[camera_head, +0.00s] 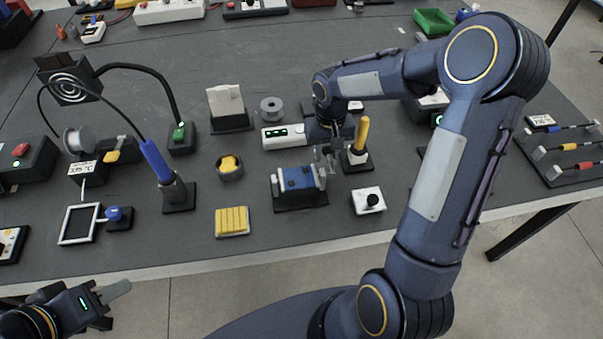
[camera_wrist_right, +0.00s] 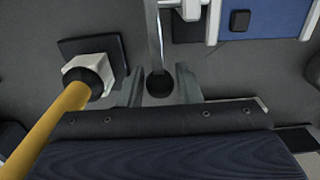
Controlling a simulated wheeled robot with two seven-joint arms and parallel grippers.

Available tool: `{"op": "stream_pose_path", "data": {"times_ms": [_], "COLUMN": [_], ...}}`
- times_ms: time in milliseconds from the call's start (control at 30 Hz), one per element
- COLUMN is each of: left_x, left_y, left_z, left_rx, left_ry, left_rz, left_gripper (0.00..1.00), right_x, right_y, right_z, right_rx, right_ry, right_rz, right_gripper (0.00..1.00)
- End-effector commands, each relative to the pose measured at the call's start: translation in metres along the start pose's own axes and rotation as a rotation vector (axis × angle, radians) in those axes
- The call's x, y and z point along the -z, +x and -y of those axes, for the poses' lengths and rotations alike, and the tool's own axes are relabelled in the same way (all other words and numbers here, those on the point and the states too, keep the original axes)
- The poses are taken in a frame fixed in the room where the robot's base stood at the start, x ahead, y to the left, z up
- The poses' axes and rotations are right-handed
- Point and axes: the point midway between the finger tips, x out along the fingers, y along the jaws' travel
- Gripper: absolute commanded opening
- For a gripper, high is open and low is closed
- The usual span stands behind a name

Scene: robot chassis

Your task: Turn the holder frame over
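The holder frame (camera_head: 297,179) stands near the front edge of the table, a blue panel held in light grey metal parts on a black base. In the right wrist view its blue panel (camera_wrist_right: 262,18) shows at the top right. A metal bar with a round dark end (camera_wrist_right: 159,84) runs down between my right fingers. My right gripper (camera_head: 328,158) is just beyond the frame's right end. In the right wrist view its fingers (camera_wrist_right: 160,88) are apart, with gaps beside the dark end. My left gripper (camera_head: 118,290) hangs low at the front left, away from the frame; its finger opening is unclear.
A yellow-handled tool in a stand (camera_head: 358,146) is close right of my right gripper. A white box with a black knob (camera_head: 368,201) sits front right of the frame.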

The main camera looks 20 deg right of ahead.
Motion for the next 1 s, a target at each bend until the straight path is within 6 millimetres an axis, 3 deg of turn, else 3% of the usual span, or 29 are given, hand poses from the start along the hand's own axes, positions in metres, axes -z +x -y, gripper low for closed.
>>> {"op": "stream_pose_path", "data": {"times_ms": [100,1000], "left_x": [0.0,0.007], "left_y": [0.0,-0.014], "left_z": [0.0,-0.006], "left_rx": [0.0,0.0], "left_ry": [0.0,0.0], "left_rz": [0.0,0.0], "left_gripper": [0.36,0.36], "right_x": [0.0,-0.005], "right_y": [0.0,-0.025], "right_z": [0.0,0.0], "right_rx": [0.0,0.0], "right_ry": [0.0,0.0], "right_rz": [0.0,-0.001], "right_gripper": [0.2,0.2]}}
